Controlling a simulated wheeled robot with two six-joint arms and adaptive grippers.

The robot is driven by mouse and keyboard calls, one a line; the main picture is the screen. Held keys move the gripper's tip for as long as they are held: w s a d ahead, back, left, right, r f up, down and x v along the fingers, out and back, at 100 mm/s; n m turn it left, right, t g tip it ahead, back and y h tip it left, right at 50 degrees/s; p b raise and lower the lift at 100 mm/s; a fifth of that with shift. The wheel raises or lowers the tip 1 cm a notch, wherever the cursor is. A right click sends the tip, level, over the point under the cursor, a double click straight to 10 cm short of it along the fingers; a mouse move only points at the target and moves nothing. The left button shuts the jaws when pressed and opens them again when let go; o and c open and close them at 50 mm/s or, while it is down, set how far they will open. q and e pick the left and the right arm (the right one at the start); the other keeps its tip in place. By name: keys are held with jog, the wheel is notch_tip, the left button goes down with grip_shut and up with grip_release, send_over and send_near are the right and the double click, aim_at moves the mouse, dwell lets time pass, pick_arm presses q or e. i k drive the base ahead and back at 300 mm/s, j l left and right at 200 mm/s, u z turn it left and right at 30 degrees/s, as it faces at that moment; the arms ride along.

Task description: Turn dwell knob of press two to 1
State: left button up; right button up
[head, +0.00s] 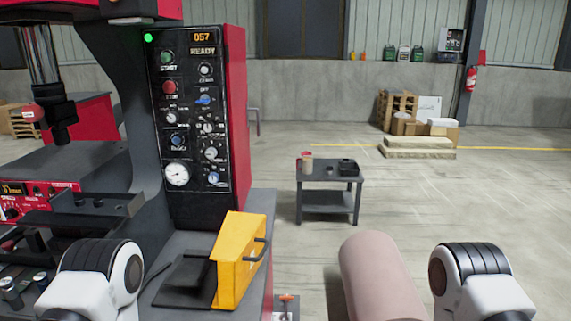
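The black control panel (193,115) of a red and dark grey press stands left of centre in the head view. It carries several small dial knobs, among them a left one (171,118), a middle one (208,128) and a lower one (211,153). Their small labels are too blurred to read, so I cannot tell which is the dwell knob, its setting, or whether this is press two. A display (202,37) reads 057, with READY below. White and black links of my arms show at the bottom left and right; neither gripper is in view.
A yellow guard box (240,260) with a black handle stands on the press's ledge below the panel. A pinkish cylinder (378,280) rises at the bottom, right of centre. A dark cart (329,178) stands farther back. Open floor lies to the right.

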aim_at(211, 152)
jog(key=i+l+z, duration=0.2)
jog(key=i+l, duration=0.95)
